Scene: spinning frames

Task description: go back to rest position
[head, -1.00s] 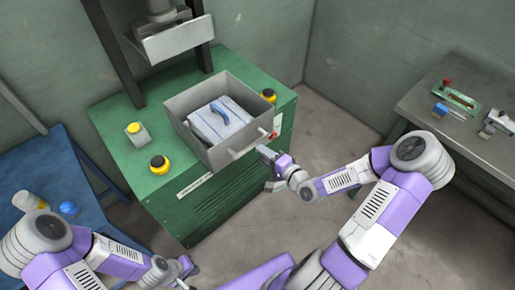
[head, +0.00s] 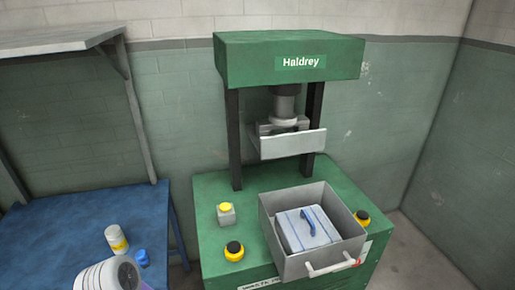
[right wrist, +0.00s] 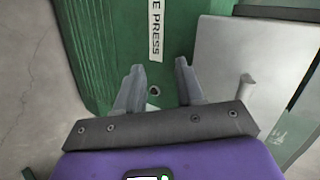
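My right gripper (right wrist: 157,85) shows in the right wrist view with its two grey fingers apart and nothing between them. It is in front of the green press (right wrist: 110,45), near the grey metal bin (right wrist: 222,60) and its handle. My right gripper is out of the head view. My left gripper is also out of view; only a part of my left arm shows at the lower left of the head view.
The green press (head: 240,185) holds an open grey bin (head: 350,215) with a white, blue-striped bundle (head: 305,232) inside. A blue table (head: 60,230) at left carries a white bottle (head: 116,240) and a blue cap-like item (head: 142,257).

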